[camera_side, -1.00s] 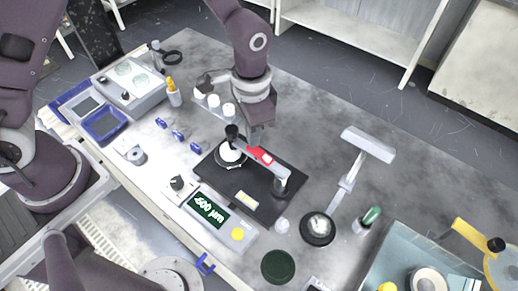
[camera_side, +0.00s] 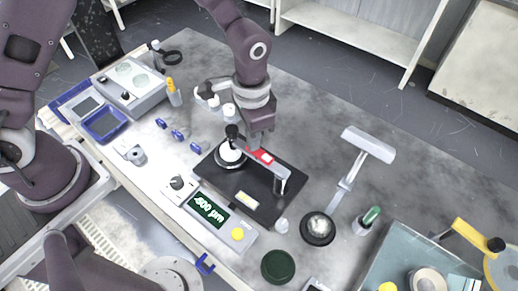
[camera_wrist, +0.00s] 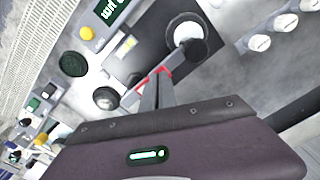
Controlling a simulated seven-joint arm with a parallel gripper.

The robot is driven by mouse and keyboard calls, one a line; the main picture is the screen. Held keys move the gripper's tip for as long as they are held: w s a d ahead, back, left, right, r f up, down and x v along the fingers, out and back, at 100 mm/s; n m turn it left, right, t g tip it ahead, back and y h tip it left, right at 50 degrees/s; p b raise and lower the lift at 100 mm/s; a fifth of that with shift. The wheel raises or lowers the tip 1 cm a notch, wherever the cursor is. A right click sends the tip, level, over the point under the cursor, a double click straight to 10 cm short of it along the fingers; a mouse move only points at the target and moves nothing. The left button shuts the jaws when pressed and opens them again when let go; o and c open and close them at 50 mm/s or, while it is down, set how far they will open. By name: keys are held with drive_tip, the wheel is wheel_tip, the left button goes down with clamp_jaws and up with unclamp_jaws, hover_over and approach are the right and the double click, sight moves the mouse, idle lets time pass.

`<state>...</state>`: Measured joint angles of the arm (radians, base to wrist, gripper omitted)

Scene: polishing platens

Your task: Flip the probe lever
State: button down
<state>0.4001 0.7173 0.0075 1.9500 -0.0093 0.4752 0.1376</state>
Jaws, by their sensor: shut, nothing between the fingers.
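The probe lever (camera_side: 246,149) is a pale bar with a red section. It runs from a black knob (camera_side: 232,131) above a white disc (camera_side: 229,153) to a short grey post (camera_side: 282,181) on a black plate (camera_side: 209,171). My gripper (camera_side: 262,146) is shut and empty, pointing down at the lever's red section. In the wrist view my fingers (camera_wrist: 158,78) overlap the red section (camera_wrist: 164,70), close to the bar. The fingers hide part of it, and I cannot tell whether they touch it.
A display box (camera_side: 211,209) with green digits stands in front of the plate. A blue-grey tray (camera_side: 398,250) lies at front right.

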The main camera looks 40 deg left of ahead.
drive_tip(key=shift+f, duration=0.3)
drive_tip(key=shift+r, duration=3.5)
drive_tip(key=s+a+r+n+t, duration=0.25)
drive_tip(key=a+r, duration=0.25)
drive_tip(key=r, duration=0.5)
drive_tip(key=s+a+r+n+t, duration=0.1)
drive_tip(key=s+a+r, duration=0.3)
drive_tip(key=s, duration=0.4)
drive_tip(key=s+a+r+n+t, duration=0.2)
drive_tip(key=s+a+r, duration=0.2)
drive_tip(key=s, duration=0.4)
drive_tip(key=shift+a, duration=0.6)
